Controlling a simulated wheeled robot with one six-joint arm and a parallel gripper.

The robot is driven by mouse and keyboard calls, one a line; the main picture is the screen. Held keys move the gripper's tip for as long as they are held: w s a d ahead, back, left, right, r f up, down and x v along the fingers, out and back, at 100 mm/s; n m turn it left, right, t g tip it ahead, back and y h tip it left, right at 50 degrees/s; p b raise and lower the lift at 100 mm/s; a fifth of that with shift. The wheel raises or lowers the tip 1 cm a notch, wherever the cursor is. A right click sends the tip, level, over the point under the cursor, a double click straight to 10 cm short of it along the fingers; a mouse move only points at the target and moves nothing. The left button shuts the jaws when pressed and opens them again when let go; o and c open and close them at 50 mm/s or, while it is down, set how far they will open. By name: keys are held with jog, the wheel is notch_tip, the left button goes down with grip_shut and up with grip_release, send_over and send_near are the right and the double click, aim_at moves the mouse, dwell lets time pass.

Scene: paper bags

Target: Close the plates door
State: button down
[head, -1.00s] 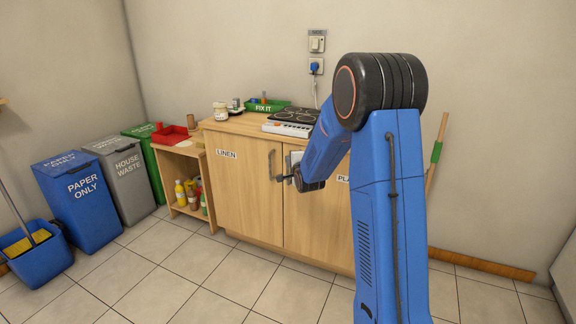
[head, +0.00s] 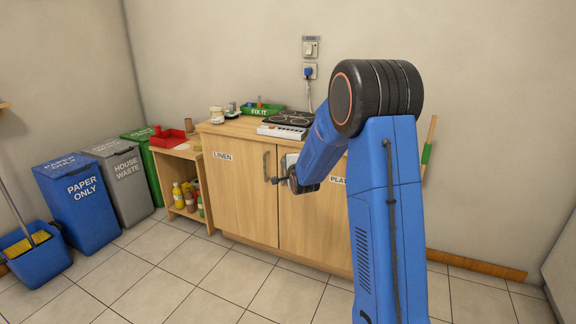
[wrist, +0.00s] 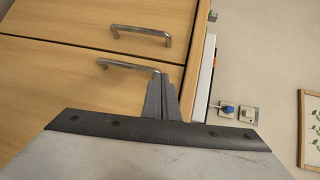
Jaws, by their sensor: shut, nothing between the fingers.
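The plates door (head: 312,232) is the right-hand door of the wooden cabinet, with its label (head: 338,180) partly behind my arm. It looks flush with the linen door (head: 240,205), with a thin seam between them. In the wrist view the picture is turned sideways. The plates door (wrist: 50,85) is the lower panel, with its metal handle (wrist: 128,65); the linen door (wrist: 150,14) is above, with its own handle (wrist: 140,33). My gripper (head: 274,180) is shut and empty in front of the doors near the handles. In the wrist view its fingers (wrist: 160,82) overlap the plates handle's end; contact is unclear.
A hot plate (head: 286,124) and a green FIX IT tray (head: 262,111) stand on the cabinet top. A low shelf (head: 178,155) with bottles adjoins at left, then several bins and a blue mop bucket (head: 38,250). The tiled floor in front is clear.

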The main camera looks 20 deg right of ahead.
jog(key=s+a+r+n+g, duration=0.2)
jog(key=s+a+n, duration=0.1)
jog(key=s, duration=0.7)
jog(key=s+a+r+n+g+y, duration=0.1)
jog(key=s+a+r+n, duration=0.15)
jog(key=s, duration=0.75)
jog(key=s+a+r+n+g, duration=0.15)
jog(key=s+a+n, duration=0.25)
jog(key=s, duration=0.6)
jog(key=s+a+f+n+g, duration=0.1)
jog(key=s+n+g, duration=0.1)
jog(key=s, duration=0.7)
jog(key=s+a+f+n+g, duration=0.1)
jog(key=s+n, duration=0.3)
jog(key=s, duration=0.6)
jog(key=s+a+f+n+g+y, duration=0.1)
jog(key=s+a+n+g, duration=0.1)
jog(key=s, duration=0.8)
jog(key=shift+a+n+g, duration=0.25)
jog(key=shift+n+g, duration=0.4)
jog(key=shift+n, duration=0.4)
